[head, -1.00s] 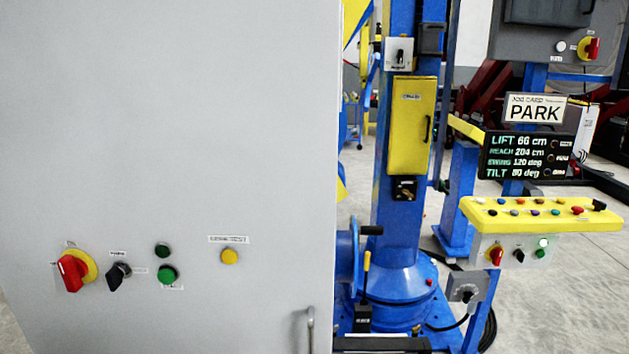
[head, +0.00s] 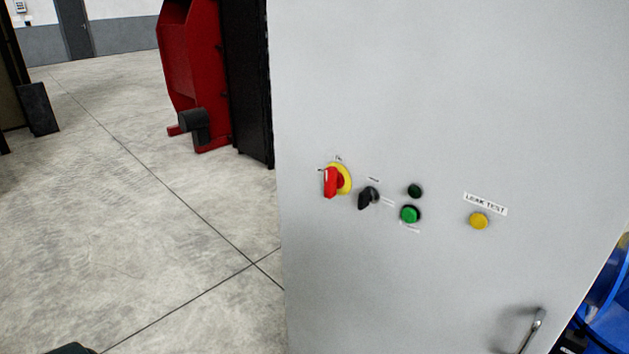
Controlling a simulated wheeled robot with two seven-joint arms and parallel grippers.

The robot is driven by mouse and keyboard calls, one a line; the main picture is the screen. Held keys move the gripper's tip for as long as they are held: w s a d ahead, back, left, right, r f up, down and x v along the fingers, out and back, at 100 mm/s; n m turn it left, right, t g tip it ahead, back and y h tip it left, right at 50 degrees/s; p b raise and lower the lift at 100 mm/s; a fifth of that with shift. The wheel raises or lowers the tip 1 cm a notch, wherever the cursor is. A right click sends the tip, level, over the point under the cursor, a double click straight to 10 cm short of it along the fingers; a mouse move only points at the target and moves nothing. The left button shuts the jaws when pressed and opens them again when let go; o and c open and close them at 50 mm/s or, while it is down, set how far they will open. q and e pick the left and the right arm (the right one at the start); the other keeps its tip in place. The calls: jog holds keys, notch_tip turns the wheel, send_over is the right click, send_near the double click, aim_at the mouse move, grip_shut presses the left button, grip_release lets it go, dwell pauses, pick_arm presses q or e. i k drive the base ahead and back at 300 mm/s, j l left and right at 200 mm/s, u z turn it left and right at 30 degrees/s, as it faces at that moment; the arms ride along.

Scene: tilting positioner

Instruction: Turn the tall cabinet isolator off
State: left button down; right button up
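The tall grey cabinet (head: 430,100) fills the middle and right of the head view. Its isolator (head: 333,181) is a red rotary handle on a round yellow plate, at the left of the front panel. The red grip stands about upright; the small marks around it are too small to read. No gripper fingers show in this view. A small dark shape at the bottom left edge may be part of my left arm, but I cannot tell.
Right of the isolator are a black selector knob (head: 368,197), a dark green lamp (head: 414,191), a green button (head: 410,214) and a yellow LEAK TEST button (head: 479,221). A door handle (head: 532,331) sits lower right. Bare concrete floor (head: 140,220) lies left, with red machinery (head: 190,70) behind.

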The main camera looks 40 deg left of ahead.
aim_at(333, 180)
jog(key=u, duration=1.05)
